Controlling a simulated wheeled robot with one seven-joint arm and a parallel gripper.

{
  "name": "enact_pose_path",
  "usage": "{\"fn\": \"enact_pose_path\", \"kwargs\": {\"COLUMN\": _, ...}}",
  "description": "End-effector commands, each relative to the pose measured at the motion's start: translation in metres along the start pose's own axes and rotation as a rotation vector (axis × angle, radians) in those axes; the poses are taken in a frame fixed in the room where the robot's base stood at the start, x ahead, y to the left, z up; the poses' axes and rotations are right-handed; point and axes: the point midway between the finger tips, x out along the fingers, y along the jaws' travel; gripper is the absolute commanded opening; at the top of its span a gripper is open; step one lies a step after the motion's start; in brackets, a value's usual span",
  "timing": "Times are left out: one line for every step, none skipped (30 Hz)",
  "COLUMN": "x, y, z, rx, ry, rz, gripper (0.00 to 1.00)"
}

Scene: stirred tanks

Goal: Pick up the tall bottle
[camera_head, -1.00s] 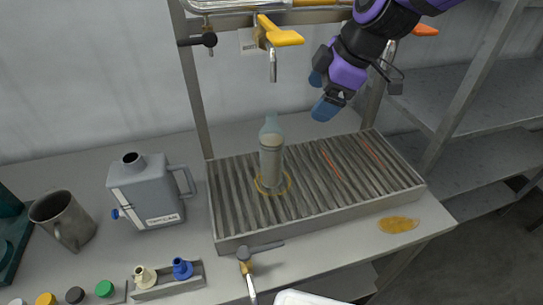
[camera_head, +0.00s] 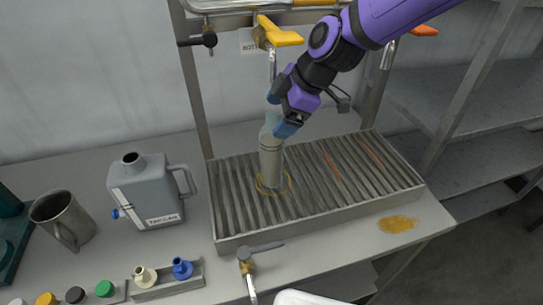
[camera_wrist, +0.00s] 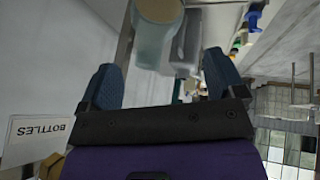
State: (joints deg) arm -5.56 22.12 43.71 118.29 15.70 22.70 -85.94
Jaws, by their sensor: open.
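The tall bottle (camera_head: 270,165) stands upright on the slatted drain tray (camera_head: 232,243), inside a yellow ring mark. It has a grey-beige body and a pale translucent top. My gripper (camera_head: 281,115) is at the bottle's upper part in the head view, its blue fingers overlapping the top. In the wrist view my open gripper (camera_wrist: 160,80) has a blue finger on each side, and the bottle (camera_wrist: 157,35) lies just beyond and between the fingertips. Part of the bottle's neck is hidden by my fingers in the head view. I cannot tell whether they touch it.
A yellow-handled tap (camera_head: 280,36) hangs close behind my gripper, beside a metal post (camera_head: 194,100). A grey jerrycan (camera_head: 150,195) and a metal mug (camera_head: 62,220) stand left. A front valve (camera_head: 246,262) and an amber spill (camera_head: 397,224) lie near the table edge.

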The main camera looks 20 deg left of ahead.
Motion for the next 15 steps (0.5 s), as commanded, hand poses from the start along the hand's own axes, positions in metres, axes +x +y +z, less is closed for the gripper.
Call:
{"fn": "enact_pose_path", "kwargs": {"x": 0.005, "y": -0.001, "z": -0.001, "rx": -0.001, "ry": 0.001, "rz": -0.003, "gripper": 0.89}}
{"fn": "enact_pose_path", "kwargs": {"x": 0.009, "y": -0.001, "z": -0.001, "rx": -0.002, "ry": 0.002, "rz": -0.004, "gripper": 0.89}}
{"fn": "enact_pose_path", "kwargs": {"x": 0.014, "y": -0.001, "z": -0.001, "rx": -0.001, "ry": 0.002, "rz": -0.004, "gripper": 0.89}}
{"fn": "enact_pose_path", "kwargs": {"x": 0.018, "y": -0.001, "z": -0.001, "rx": -0.002, "ry": 0.002, "rz": -0.004, "gripper": 0.89}}
{"fn": "enact_pose_path", "kwargs": {"x": 0.022, "y": -0.001, "z": -0.001, "rx": -0.002, "ry": 0.001, "rz": -0.004, "gripper": 0.89}}
{"fn": "enact_pose_path", "kwargs": {"x": 0.028, "y": -0.002, "z": -0.001, "rx": -0.003, "ry": 0.001, "rz": -0.005, "gripper": 0.89}}
{"fn": "enact_pose_path", "kwargs": {"x": 0.032, "y": -0.001, "z": -0.001, "rx": -0.002, "ry": 0.001, "rz": -0.004, "gripper": 0.89}}
{"fn": "enact_pose_path", "kwargs": {"x": 0.035, "y": -0.001, "z": -0.001, "rx": -0.001, "ry": 0.001, "rz": -0.003, "gripper": 0.89}}
{"fn": "enact_pose_path", "kwargs": {"x": 0.04, "y": -0.001, "z": -0.001, "rx": -0.002, "ry": 0.001, "rz": -0.003, "gripper": 0.89}}
{"fn": "enact_pose_path", "kwargs": {"x": 0.042, "y": -0.001, "z": -0.001, "rx": -0.002, "ry": 0.001, "rz": -0.003, "gripper": 0.89}}
{"fn": "enact_pose_path", "kwargs": {"x": 0.045, "y": -0.001, "z": -0.001, "rx": -0.002, "ry": 0.001, "rz": -0.003, "gripper": 0.89}}
{"fn": "enact_pose_path", "kwargs": {"x": 0.047, "y": 0.0, "z": -0.001, "rx": -0.001, "ry": 0.001, "rz": -0.002, "gripper": 0.89}}
{"fn": "enact_pose_path", "kwargs": {"x": 0.049, "y": 0.0, "z": -0.001, "rx": -0.001, "ry": 0.0, "rz": -0.001, "gripper": 0.89}}
{"fn": "enact_pose_path", "kwargs": {"x": 0.05, "y": 0.0, "z": -0.001, "rx": -0.001, "ry": 0.0, "rz": -0.001, "gripper": 0.89}}
{"fn": "enact_pose_path", "kwargs": {"x": 0.051, "y": 0.0, "z": -0.001, "rx": -0.001, "ry": 0.0, "rz": -0.001, "gripper": 0.89}}
